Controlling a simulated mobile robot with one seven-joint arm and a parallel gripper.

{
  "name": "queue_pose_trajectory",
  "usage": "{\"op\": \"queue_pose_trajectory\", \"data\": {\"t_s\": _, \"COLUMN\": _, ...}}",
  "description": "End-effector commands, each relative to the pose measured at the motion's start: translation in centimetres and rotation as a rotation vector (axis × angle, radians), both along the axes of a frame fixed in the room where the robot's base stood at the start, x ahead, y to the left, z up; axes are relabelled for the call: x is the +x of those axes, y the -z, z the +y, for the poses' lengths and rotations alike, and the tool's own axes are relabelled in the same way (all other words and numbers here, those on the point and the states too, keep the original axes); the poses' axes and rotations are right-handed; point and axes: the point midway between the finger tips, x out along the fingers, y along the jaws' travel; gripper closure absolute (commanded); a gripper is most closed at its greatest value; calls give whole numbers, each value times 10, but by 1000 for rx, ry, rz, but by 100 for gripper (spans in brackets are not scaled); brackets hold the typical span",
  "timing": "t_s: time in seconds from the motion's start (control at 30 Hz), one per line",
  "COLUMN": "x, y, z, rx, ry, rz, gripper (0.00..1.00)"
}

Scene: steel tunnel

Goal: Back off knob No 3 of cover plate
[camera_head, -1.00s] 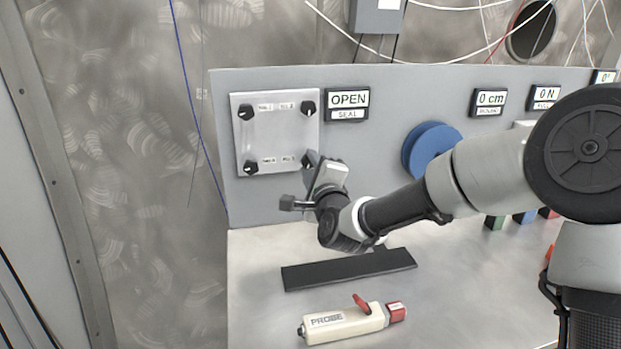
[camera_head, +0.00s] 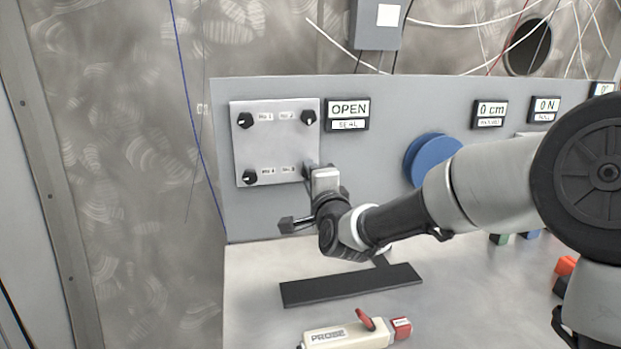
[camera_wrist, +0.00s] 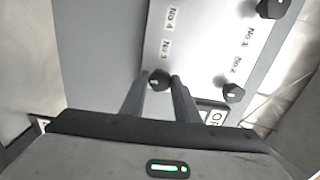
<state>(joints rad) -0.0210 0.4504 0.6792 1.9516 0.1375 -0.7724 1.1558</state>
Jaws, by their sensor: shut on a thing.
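The cover plate (camera_head: 275,145) is a pale square on the grey panel with a dark knob near each corner. Knob No 3, at its lower right, is hidden behind my gripper (camera_head: 312,172) in the head view. In the wrist view knob No 3 (camera_wrist: 158,81) sits between the two fingertips of my gripper (camera_wrist: 160,82), which is shut on it. Knob No 1 (camera_head: 245,120), knob No 2 (camera_head: 308,117) and knob No 4 (camera_head: 249,177) stand free. Knob No 2 also shows in the wrist view (camera_wrist: 232,93).
A display reading OPEN, SEAL (camera_head: 347,112) is beside the plate. A blue disc (camera_head: 430,160) is on the panel to the right. Below, a black strip (camera_head: 350,285) and a probe (camera_head: 350,334) with a red lever lie on the bench.

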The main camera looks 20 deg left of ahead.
Motion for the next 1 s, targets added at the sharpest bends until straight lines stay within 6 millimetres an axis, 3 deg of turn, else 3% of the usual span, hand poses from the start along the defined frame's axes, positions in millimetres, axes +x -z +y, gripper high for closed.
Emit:
{"op": "queue_pose_trajectory", "data": {"t_s": 0.17, "x": 0, "y": 0, "z": 0, "rx": 0, "ry": 0, "rz": 1, "gripper": 94}}
{"op": "queue_pose_trajectory", "data": {"t_s": 0.2, "x": 0, "y": 0, "z": 0, "rx": 0, "ry": 0, "rz": 1, "gripper": 65}}
{"op": "queue_pose_trajectory", "data": {"t_s": 0.3, "x": 0, "y": 0, "z": 0, "rx": 1, "ry": 0, "rz": 1, "gripper": 53}}
{"op": "queue_pose_trajectory", "data": {"t_s": 0.67, "x": -5, "y": 0, "z": -3, "rx": 1, "ry": -1, "rz": 1, "gripper": 53}}
{"op": "queue_pose_trajectory", "data": {"t_s": 0.83, "x": -27, "y": -1, "z": -17, "rx": -2, "ry": 0, "rz": -1, "gripper": 53}}
{"op": "queue_pose_trajectory", "data": {"t_s": 1.0, "x": -63, "y": -2, "z": -39, "rx": -3, "ry": 1, "rz": -3, "gripper": 53}}
